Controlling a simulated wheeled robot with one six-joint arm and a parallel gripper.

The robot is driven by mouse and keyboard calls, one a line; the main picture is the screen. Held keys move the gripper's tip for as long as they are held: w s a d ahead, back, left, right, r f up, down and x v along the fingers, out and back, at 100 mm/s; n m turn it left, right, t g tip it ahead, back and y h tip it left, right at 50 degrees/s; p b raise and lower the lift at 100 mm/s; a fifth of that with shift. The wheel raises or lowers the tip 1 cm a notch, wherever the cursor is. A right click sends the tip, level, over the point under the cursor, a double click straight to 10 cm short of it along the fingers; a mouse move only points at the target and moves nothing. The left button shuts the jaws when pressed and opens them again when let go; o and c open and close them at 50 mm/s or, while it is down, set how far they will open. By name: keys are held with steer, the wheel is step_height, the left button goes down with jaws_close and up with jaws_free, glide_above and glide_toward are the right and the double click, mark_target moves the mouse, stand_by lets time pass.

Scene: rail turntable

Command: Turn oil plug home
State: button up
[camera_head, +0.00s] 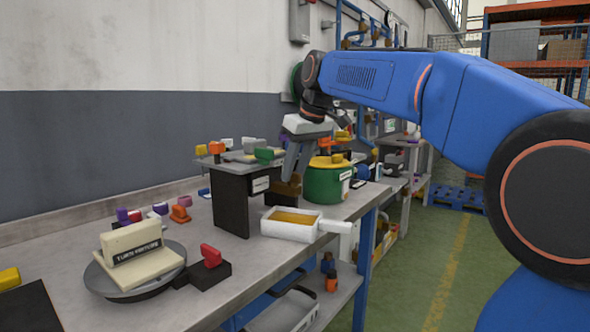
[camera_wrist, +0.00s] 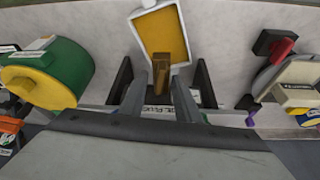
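The oil plug is a brown, brass-coloured bar (camera_wrist: 160,75), low beside the black labelled stand (camera_head: 236,205). In the wrist view it lies between my fingers, over the near end of the drip pan. My gripper (camera_wrist: 160,84) points down at it; one finger is on each side, and narrow gaps seem to show. In the head view my gripper (camera_head: 293,170) is just above the plug (camera_head: 285,193), which is partly hidden. The label near the plug in the wrist view is partly covered by the fingers.
A white pan (camera_head: 335,226) with yellow contents stands in front of the plug. A green drum with a yellow lid (camera_head: 322,186) is close at the right. A round turntable (camera_head: 96,279) holding a cream block and a red-handled black block (camera_head: 210,270) are at the left.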

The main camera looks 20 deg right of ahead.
jaws_close()
steer(key=shift+a+m, duration=0.1)
steer(key=shift+m, duration=0.2)
steer(key=m+h, duration=0.1)
steer(key=m, duration=0.2)
steer(key=shift+a+m+t+h, duration=0.15)
steer(key=shift+m+t+h, duration=0.15)
steer(key=shift+h, duration=0.1)
steer(key=m+h, duration=0.1)
steer(key=m, duration=0.2)
steer(key=shift+a+m, duration=0.1)
steer(key=shift+m, duration=0.2)
steer(key=m+h, duration=0.2)
steer(key=m, duration=0.2)
steer(key=shift+a+g, duration=0.1)
steer(key=shift+g, duration=0.3)
steer(key=shift+w+m+g+h, duration=0.1)
steer(key=shift+m+g+h, duration=0.35)
steer(key=shift+m, duration=1.25)
